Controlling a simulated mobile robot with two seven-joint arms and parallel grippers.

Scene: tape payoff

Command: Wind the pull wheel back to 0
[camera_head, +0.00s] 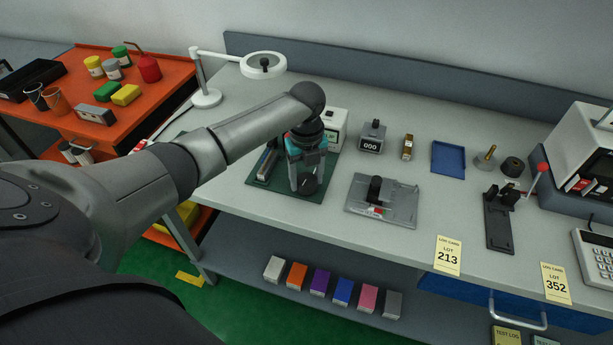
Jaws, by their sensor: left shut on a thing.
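My left gripper (307,178) points down over the green base mat (257,193) of a device on the bench. It is shut on a dark round part (308,186), which looks like the pull wheel. My gripper and arm cover much of it, and no scale or 0 mark on it can be read. A teal part (292,145) of the device shows behind the fingers. A small counter (371,140) to the right reads 000. My right gripper does not show.
A grey plate with a black knob (377,188) stands close to the right of my gripper. A magnifier lamp (263,65) and a white box (337,122) stand behind. A blue tray (448,158) and a lever press (498,222) are further right.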

